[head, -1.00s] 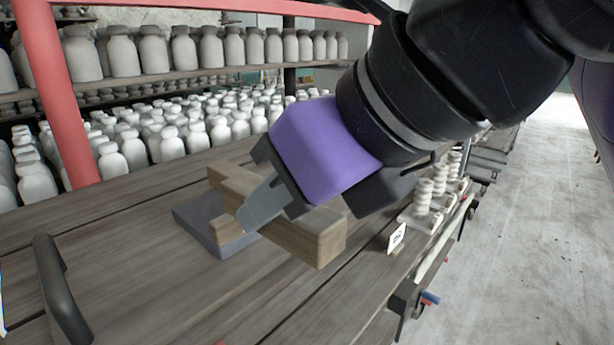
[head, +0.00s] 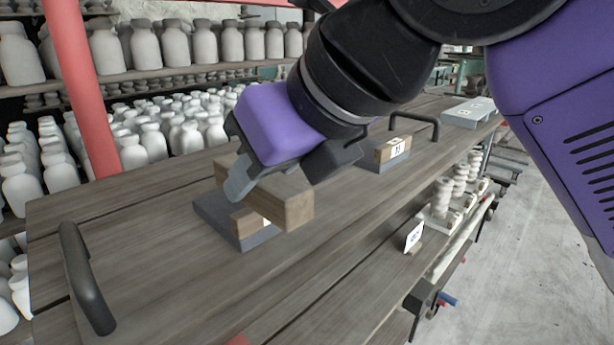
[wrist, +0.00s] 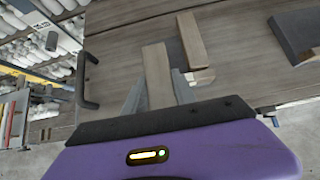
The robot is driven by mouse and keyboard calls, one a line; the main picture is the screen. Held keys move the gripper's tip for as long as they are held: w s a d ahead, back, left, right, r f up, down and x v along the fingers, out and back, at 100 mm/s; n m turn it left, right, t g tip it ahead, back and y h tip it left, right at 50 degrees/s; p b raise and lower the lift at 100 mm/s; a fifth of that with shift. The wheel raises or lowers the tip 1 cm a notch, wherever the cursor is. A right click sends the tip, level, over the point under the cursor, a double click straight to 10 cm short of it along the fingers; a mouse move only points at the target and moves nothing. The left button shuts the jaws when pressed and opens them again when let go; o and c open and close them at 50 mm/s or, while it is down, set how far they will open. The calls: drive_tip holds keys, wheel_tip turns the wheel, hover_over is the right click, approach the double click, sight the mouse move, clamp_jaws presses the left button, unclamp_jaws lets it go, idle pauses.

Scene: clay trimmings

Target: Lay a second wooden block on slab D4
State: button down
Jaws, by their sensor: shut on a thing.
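My gripper (head: 258,188) is shut on a wooden block (head: 292,208), held over a dark grey slab (head: 212,216) on the plank table. The held block also shows between the fingers in the wrist view (wrist: 157,72). Another wooden block (head: 240,222) lies on that slab, partly hidden by the held block; it shows clearly in the wrist view (wrist: 191,38), beside and apart from the held one.
A second grey slab (head: 372,164) with a labelled wooden block (head: 394,149) lies further back right. Black handles (head: 84,280) stand at the table's ends. A small white card (head: 413,234) stands near the right edge. Shelves of pale bottles (head: 160,145) line the left.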

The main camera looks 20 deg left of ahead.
drive_tip(key=shift+w+a+f, duration=0.15)
drive_tip(key=shift+w+a, duration=0.5)
drive_tip(key=shift+a, duration=0.9)
drive_tip(key=shift+w+a+f, duration=0.1)
drive_tip(key=shift+w+a, duration=0.55)
drive_tip(key=shift+a, duration=0.95)
drive_tip(key=shift+w+a+f, duration=0.15)
drive_tip(key=shift+w+a, duration=0.5)
drive_tip(key=shift+a, duration=0.9)
drive_tip(key=shift+f+b, duration=0.55)
drive_tip(key=shift+f, duration=1.35)
drive_tip(key=shift+f, duration=0.25)
drive_tip(key=c, duration=0.9)
unclamp_jaws()
drive_tip(key=shift+d+r, duration=0.1)
